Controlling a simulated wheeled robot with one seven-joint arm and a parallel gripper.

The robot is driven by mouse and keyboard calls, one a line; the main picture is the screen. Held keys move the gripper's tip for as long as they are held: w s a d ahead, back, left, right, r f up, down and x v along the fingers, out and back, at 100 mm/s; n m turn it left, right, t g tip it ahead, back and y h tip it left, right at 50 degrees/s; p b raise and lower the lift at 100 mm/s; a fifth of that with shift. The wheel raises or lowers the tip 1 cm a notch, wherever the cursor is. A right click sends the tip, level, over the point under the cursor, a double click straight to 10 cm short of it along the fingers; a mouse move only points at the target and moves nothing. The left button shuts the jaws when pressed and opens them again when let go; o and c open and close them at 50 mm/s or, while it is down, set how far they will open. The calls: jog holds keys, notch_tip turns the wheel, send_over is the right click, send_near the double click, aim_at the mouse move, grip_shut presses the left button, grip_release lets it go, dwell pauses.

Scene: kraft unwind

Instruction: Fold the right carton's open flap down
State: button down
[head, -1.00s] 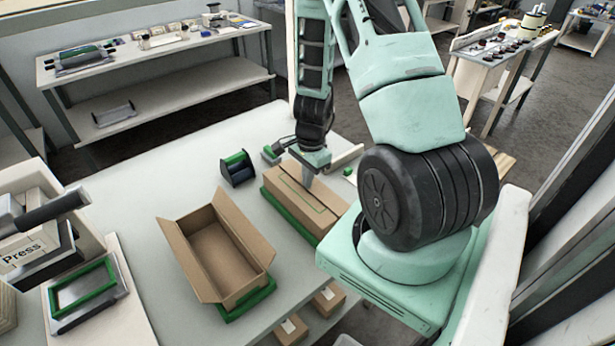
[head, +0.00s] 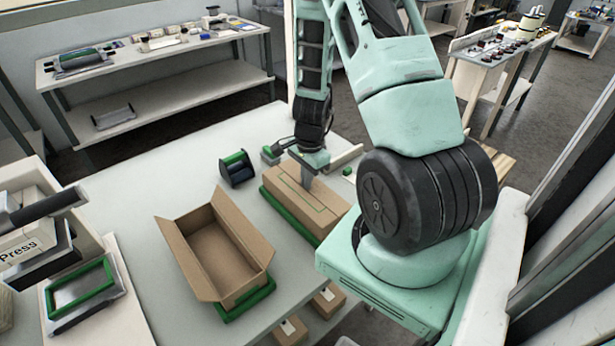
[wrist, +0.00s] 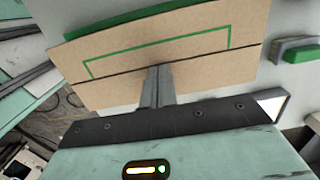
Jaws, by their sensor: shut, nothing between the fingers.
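The right carton (head: 293,204) is a closed-looking brown box on a green base near the far right of the table. Its top shows a green outline and a dark seam; the flaps look flat. In the wrist view the carton top (wrist: 190,55) fills the upper middle, with the seam running across it. My gripper (head: 308,184) is shut and empty, pointing down at the carton top beside the seam. It also shows in the wrist view (wrist: 158,75), where its fingertips are at the seam. I cannot tell whether they touch the cardboard.
An open, empty carton (head: 222,252) with raised flaps stands on a green base to the left. A dark roller tool with green trim (head: 238,168) sits behind it. A press (head: 40,225) is at the far left. The table's left back is clear.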

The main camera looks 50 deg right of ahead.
jog(key=shift+s+a+f, duration=0.15)
jog(key=shift+a+f, duration=0.15)
jog(key=shift+a, duration=0.05)
jog(key=shift+w+d+r+p, duration=0.1)
jog(key=shift+w+r+p, duration=0.1)
jog(key=shift+r+p, duration=0.95)
notch_tip(320, 180, up, 13)
jog(key=p, duration=0.2)
jog(key=shift+f, duration=0.15)
